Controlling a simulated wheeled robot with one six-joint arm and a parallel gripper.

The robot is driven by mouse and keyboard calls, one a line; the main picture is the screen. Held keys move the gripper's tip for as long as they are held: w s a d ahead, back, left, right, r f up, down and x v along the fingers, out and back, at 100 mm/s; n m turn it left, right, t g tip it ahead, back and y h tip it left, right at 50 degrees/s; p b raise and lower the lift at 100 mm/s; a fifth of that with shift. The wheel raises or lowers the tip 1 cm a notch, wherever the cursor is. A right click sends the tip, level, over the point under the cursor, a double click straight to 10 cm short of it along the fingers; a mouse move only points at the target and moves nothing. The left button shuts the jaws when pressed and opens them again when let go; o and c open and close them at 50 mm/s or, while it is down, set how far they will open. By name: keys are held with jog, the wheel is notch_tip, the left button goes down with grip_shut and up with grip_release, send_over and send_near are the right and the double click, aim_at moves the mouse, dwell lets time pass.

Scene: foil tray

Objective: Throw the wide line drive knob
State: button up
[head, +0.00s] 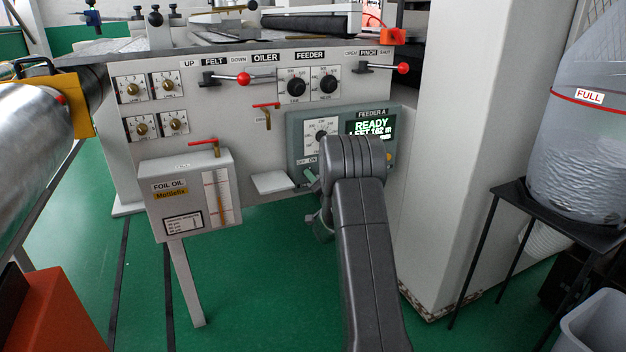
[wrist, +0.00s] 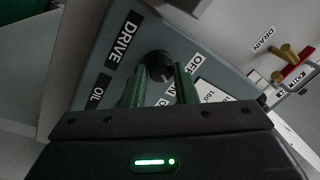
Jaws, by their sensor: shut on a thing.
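The drive knob (wrist: 159,62) is a round black knob on a grey-green panel in the wrist view. The word DRIVE is printed on one side of it and OFF and ON on the other. My gripper (wrist: 160,73) has its two green fingers on either side of the knob, shut on it. In the head view my gripper (head: 312,179) is at the lower left of the FEEDER A panel (head: 296,124), below the OFF/ON label. My own arm hides the knob and much of the panel's lower part there.
The FEEDER A display (head: 371,127) reads READY. Left of the panel are a small white ledge (head: 272,182) and the foil oil box (head: 190,190). A white column (head: 460,150) stands close on the right. Green floor below is open.

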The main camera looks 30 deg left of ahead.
dwell(0.3)
jog(key=o, duration=1)
jog(key=shift+s+d, duration=0.1)
jog(key=p+v, duration=0.2)
jog(key=v, duration=1.1)
jog(key=shift+s+d+f, duration=0.1)
jog(key=shift+d+f, duration=0.05)
jog(key=shift+d, duration=0.1)
jog(key=shift+a, duration=0.1)
jog(key=b+x, duration=0.2)
jog(key=x, duration=1.1)
jog(key=shift+w+a, duration=0.2)
jog(key=shift+a, duration=0.1)
jog(key=shift+d, duration=0.1)
